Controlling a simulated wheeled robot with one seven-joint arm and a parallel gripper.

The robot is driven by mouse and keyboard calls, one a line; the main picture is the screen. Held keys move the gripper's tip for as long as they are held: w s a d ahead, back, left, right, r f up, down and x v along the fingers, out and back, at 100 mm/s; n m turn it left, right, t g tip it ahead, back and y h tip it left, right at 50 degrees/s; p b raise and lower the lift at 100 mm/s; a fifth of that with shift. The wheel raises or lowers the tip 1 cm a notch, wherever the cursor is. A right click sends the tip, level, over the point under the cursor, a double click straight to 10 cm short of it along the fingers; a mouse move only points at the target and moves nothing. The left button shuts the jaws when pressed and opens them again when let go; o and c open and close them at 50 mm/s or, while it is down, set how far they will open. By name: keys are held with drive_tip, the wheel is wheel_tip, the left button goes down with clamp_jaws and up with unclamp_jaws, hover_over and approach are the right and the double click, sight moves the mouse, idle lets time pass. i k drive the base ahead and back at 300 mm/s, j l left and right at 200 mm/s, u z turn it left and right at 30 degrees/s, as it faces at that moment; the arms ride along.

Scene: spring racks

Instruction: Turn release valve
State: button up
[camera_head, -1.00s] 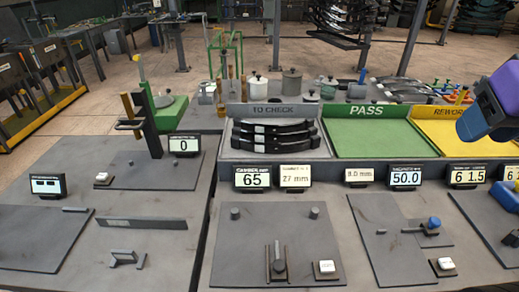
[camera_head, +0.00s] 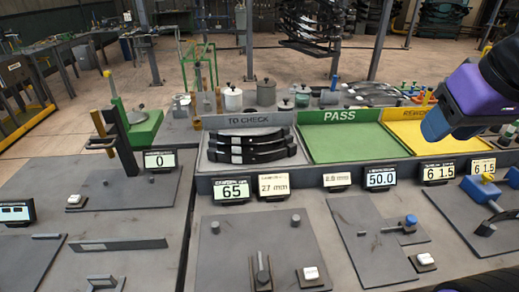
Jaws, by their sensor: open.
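My gripper (camera_head: 440,122), purple and blue, hangs at the right, above the yellow REWORK tray (camera_head: 412,134). Its fingers are seen from the side and the gap between them does not show; nothing is seen held. No part in view is labelled as a release valve, and I cannot tell which one it is. A green bench device (camera_head: 143,130) with an upright lever stands at the back left, far from my gripper. A blue-knobbed fixture (camera_head: 409,224) and a blue fixture with a yellow top (camera_head: 484,193) stand on the front bench, below my gripper.
Dark leaf springs (camera_head: 262,147) lie in the TO CHECK tray (camera_head: 212,153). The green PASS tray (camera_head: 345,143) and the REWORK tray look empty. Several displays (camera_head: 231,190) line the bench. Pots (camera_head: 233,99) stand behind the trays.

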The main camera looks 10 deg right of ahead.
sight(487, 177)
drive_tip(key=k+l+z, duration=0.15)
drive_tip(key=l+z, duration=0.35)
drive_tip(key=l, duration=0.3)
drive_tip(key=l+z, duration=0.5)
drive_tip(key=l, duration=0.3)
